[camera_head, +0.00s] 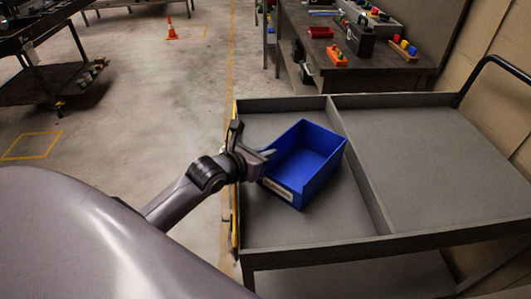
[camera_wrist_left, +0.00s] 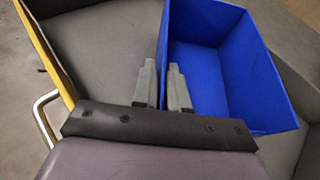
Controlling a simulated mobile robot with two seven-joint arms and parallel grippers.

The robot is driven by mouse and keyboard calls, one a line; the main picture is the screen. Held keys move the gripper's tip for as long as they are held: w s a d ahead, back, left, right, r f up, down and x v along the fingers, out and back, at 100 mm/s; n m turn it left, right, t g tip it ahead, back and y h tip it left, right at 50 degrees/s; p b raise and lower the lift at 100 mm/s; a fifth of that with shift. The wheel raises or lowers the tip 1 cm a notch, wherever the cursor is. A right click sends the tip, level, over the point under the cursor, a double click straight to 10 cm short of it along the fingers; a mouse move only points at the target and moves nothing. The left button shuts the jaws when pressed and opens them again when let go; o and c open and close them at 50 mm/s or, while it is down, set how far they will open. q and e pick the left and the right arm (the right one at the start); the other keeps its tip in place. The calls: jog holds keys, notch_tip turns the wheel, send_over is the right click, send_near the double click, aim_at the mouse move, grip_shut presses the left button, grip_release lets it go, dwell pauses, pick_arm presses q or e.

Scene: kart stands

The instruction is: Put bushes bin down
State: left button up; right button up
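The blue bin (camera_head: 318,152), which I take to be the bushes bin, is over the left compartment of the grey cart (camera_head: 352,152), turned at an angle. It looks empty and has a pale label on its front. My left gripper (camera_head: 268,154) is at its left wall. In the left wrist view, the fingers of the left gripper (camera_wrist_left: 162,82) stand close together on either side of the wall of the bin (camera_wrist_left: 225,70). I cannot tell whether the bin's underside touches the cart. My right gripper is not in view.
A divider (camera_head: 358,165) splits the cart top, and its right compartment is bare. Raised rims surround the cart. A workbench (camera_head: 375,70) with a red bin (camera_head: 320,32) and other parts stands behind. An orange cone (camera_head: 171,30) stands on the floor at the far left.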

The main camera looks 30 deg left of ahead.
pick_arm(q)
jog(key=shift+o, duration=1.2)
jog(key=shift+s, duration=0.1)
jog(key=v, duration=1.2)
jog(key=shift+b, duration=0.3)
